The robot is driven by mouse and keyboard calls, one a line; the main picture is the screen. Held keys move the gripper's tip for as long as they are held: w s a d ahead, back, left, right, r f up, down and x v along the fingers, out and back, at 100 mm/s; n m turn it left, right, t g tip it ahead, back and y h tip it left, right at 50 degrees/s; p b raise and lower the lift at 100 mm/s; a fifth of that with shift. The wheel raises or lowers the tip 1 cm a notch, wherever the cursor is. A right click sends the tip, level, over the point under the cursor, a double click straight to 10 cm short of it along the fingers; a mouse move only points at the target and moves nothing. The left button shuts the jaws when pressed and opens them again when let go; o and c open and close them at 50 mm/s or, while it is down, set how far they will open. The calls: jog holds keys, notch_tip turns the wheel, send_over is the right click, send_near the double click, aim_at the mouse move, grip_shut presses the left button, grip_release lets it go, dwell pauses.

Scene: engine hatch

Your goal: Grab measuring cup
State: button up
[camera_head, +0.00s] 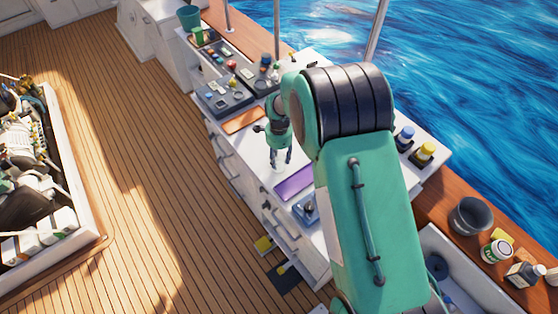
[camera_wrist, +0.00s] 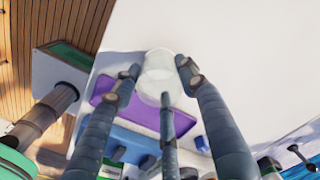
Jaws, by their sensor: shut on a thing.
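The measuring cup (camera_wrist: 158,62), a whitish see-through cup, is between the fingers of my gripper (camera_wrist: 160,78) in the wrist view. The fingers are shut on it, one on each side and one across its near wall. In the head view my gripper (camera_head: 281,157) points down over the white counter top, just behind the purple mat (camera_head: 293,184). There the cup is too small and pale to make out clearly. Whether its base touches the counter cannot be told.
An orange mat (camera_head: 244,120) and dark tool trays (camera_head: 222,97) lie farther back on the counter. Blue-capped and yellow-capped bottles (camera_head: 424,153) stand on the right. Open deck lies left.

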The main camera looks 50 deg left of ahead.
jog(key=shift+r, duration=0.1)
jog(key=shift+r, duration=0.7)
notch_tip(320, 180, up, 2)
jog(key=shift+r, duration=0.1)
jog(key=s+d, duration=0.3)
jog(key=d, duration=0.4)
jog(key=s+d+r+b, duration=0.1)
jog(key=s+d, duration=0.3)
jog(key=d, duration=0.3)
jog(key=shift+d, duration=0.15)
jog(key=shift+s+r, duration=0.1)
